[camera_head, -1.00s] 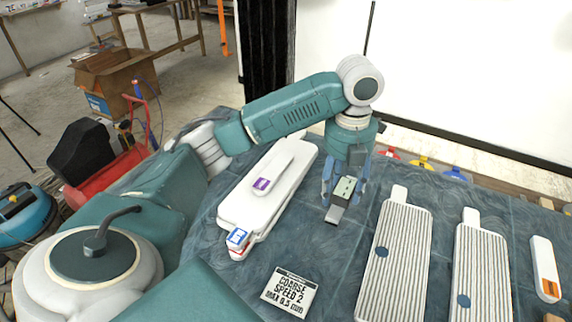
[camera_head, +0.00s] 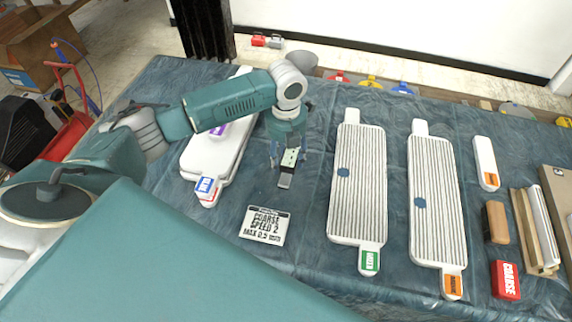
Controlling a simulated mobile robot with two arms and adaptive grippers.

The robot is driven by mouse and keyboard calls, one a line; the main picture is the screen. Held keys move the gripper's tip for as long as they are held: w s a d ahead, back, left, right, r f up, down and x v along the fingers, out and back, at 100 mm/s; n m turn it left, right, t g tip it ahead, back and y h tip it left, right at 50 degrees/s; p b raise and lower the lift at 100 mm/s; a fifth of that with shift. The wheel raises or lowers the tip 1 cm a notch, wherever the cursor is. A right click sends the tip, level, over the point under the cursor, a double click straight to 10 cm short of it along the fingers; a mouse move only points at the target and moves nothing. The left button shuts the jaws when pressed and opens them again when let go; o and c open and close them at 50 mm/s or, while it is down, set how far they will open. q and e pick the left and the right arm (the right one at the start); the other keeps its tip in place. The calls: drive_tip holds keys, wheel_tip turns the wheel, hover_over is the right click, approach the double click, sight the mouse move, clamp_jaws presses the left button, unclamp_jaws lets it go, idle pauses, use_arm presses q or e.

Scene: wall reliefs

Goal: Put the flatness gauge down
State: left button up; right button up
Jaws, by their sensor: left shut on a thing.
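The flatness gauge (camera_head: 287,170) is a small dark device with a pale green face and a grey end. My left gripper (camera_head: 288,160) is shut on it, pointing down over the blue-covered table (camera_head: 300,285). The gauge stands between a white relief panel on the left and a ribbed white panel on the right. I cannot tell whether its lower end touches the cloth. My right gripper is not in view.
Ribbed panels (camera_head: 357,205) (camera_head: 436,215) lie to the right. A smooth white panel (camera_head: 212,165) lies left, partly under my arm. A "COARSE SPEED 2" card (camera_head: 265,225) lies in front. A red box (camera_head: 506,280) and a brown block (camera_head: 496,222) are far right. Bare cloth surrounds the card.

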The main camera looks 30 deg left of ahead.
sight(286, 157)
use_arm(q)
wheel_tip(286, 157, down, 4)
drive_tip(key=shift+r, duration=0.2)
drive_tip(key=shift+f, duration=0.4)
drive_tip(key=o, duration=1.4)
drive_tip(key=shift+f, duration=0.1)
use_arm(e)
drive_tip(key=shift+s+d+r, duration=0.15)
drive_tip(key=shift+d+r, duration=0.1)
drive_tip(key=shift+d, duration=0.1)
use_arm(q)
wheel_tip(286, 157, up, 12)
drive_tip(key=shift+r+b, duration=0.2)
drive_tip(key=shift+b, duration=0.35)
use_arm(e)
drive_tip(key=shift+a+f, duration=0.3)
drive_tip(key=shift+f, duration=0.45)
use_arm(q)
drive_tip(key=shift+f, duration=0.1)
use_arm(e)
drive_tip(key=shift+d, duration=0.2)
